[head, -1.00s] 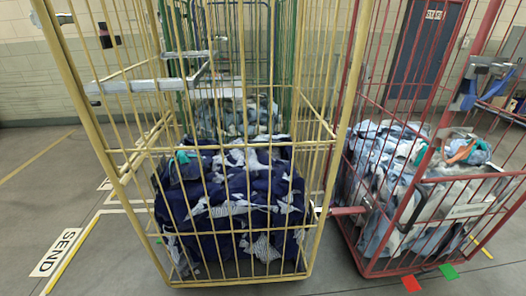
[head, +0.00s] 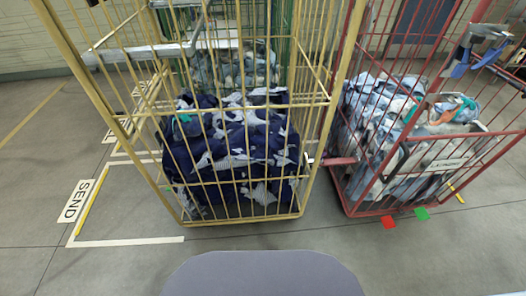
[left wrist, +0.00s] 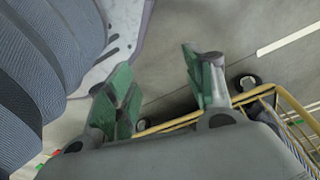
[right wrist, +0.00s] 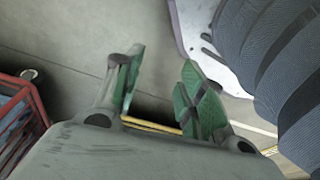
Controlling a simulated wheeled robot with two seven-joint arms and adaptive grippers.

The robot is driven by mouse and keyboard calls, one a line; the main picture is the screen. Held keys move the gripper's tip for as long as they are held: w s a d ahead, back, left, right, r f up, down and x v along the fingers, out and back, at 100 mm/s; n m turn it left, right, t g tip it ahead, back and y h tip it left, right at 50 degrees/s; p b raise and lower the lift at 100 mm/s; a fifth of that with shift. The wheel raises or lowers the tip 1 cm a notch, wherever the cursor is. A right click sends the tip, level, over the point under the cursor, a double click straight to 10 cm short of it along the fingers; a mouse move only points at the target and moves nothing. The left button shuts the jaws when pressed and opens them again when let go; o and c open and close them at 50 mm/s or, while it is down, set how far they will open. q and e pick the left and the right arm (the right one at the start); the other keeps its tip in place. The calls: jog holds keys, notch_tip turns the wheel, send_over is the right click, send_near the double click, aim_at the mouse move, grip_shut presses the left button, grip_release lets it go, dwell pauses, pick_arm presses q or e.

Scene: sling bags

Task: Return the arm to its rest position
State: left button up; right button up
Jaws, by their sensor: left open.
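My left gripper (left wrist: 157,68) shows in the left wrist view, its two green-padded fingers apart and nothing between them. Floor and a part of the yellow cage show beyond it. My right gripper (right wrist: 162,62) shows in the right wrist view, also with its green-padded fingers spread and empty. Neither gripper shows in the head view. The yellow cage (head: 318,165) stands upright in the head view and holds navy and white patterned fabric (head: 230,150). A red cage (head: 345,190) to its right holds pale blue and white fabric (head: 375,115).
A green cage (head: 284,45) with pale fabric stands behind the yellow one. A grey and blue fitting (head: 478,50) is on the red cage's upper right. A SEND floor label (head: 76,201) lies at left. Red (head: 389,222) and green (head: 422,214) floor patches lie before the red cage. Floor at left is open.

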pick_arm(q)
jog(key=s+a+r+p, duration=0.1)
jog(key=s+a+p, duration=0.1)
jog(key=s+p, duration=0.4)
jog(key=s+a+r+g+p, duration=0.1)
jog(key=s+a+r+p, duration=0.1)
jog(key=s+p, duration=0.4)
jog(key=s+a, duration=0.1)
jog(key=s, duration=0.1)
jog(key=shift+s+y+p, duration=0.3)
jog(key=shift+s, duration=0.1)
pick_arm(e)
jog(key=s+d+r, duration=0.1)
jog(key=s+d, duration=0.1)
jog(key=s, duration=0.5)
jog(key=s+d+r+g, duration=0.1)
jog(key=s+d+r, duration=0.1)
jog(key=s, duration=0.5)
jog(key=shift+s+d+h, duration=0.3)
jog(key=shift+s+d, duration=0.1)
jog(key=shift+d, duration=0.05)
pick_arm(q)
jog(key=shift+f, duration=0.2)
pick_arm(e)
jog(key=shift+f, duration=0.2)
